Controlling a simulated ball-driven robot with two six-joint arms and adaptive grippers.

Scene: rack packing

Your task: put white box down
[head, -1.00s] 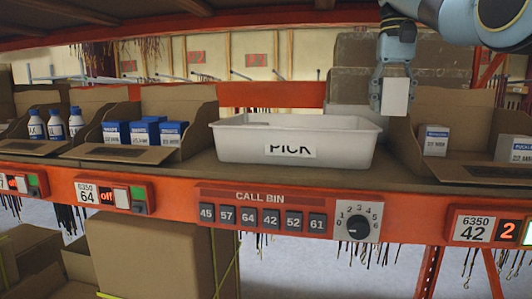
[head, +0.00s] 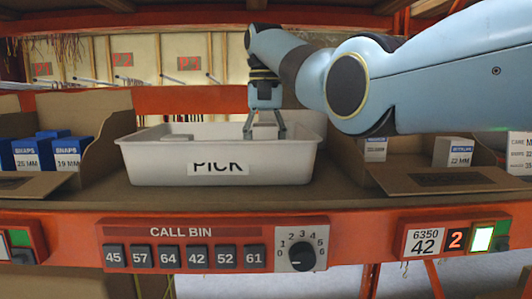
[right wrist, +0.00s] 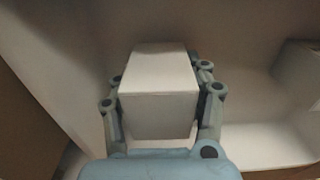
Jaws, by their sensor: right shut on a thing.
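My right gripper (head: 264,130) reaches down into the white PICK bin (head: 150,170) on the shelf, toward the bin's right half. It is shut on a white box (head: 265,133); only the box's top shows above the bin's front wall. In the right wrist view the white box (right wrist: 158,95) sits between the two fingers of the right gripper (right wrist: 160,105). Whether it touches the bin floor cannot be told. A second pale box (head: 178,137) is in the left part of the bin, apart from the held one. My left gripper is out of view.
Cardboard trays flank the bin: blue-and-white SNAPS boxes (head: 62,150) on the left, white boxes (head: 453,152) on the right. A red rail below carries the CALL BIN panel (head: 183,243) and a dial (head: 302,248). The bin's middle, between the two boxes, looks free.

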